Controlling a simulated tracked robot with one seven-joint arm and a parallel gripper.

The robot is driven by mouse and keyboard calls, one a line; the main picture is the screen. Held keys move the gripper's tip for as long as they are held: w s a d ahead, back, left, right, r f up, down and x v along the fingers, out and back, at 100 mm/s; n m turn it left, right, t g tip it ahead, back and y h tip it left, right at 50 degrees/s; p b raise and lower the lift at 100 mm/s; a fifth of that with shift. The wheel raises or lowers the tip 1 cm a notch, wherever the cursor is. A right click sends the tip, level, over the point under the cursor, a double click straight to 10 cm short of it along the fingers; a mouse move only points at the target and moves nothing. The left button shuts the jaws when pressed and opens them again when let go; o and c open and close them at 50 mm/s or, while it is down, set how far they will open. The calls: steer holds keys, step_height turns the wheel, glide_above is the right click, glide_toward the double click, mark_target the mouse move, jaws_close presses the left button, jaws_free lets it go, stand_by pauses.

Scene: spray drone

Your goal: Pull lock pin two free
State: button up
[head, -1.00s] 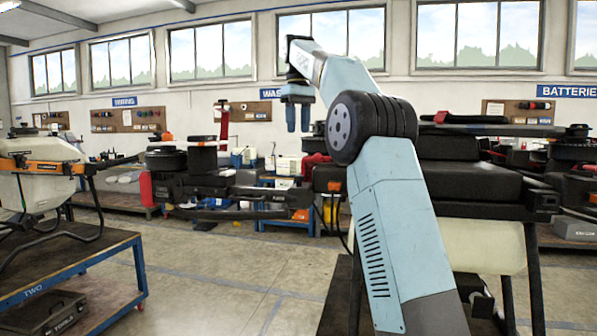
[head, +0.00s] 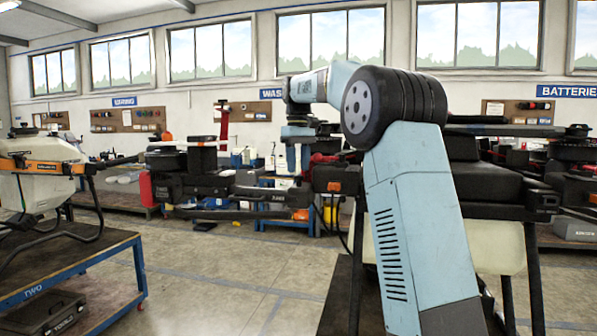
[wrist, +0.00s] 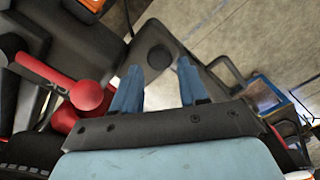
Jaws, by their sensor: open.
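My gripper (wrist: 159,72) is open, with two blue fingers apart and nothing held between them. In the head view my gripper (head: 298,158) points down above the black folded arm of the drone (head: 250,192). In the wrist view a round black knob (wrist: 158,57) shows between and beyond the fingertips. A red rod with a red ball end (wrist: 90,95) lies left of the left finger, apart from it. I cannot tell which part is lock pin two; no number on a pin is readable.
Black and red drone parts crowd the left of the wrist view. Bare floor (wrist: 225,30) shows at its upper right. In the head view a blue-edged bench marked TWO (head: 80,270) stands at left, carrying a white tank (head: 40,185). Clear floor (head: 220,275) lies between.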

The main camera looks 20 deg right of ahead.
mark_target(299, 181)
steer(key=shift+f, duration=1.2)
jaws_close()
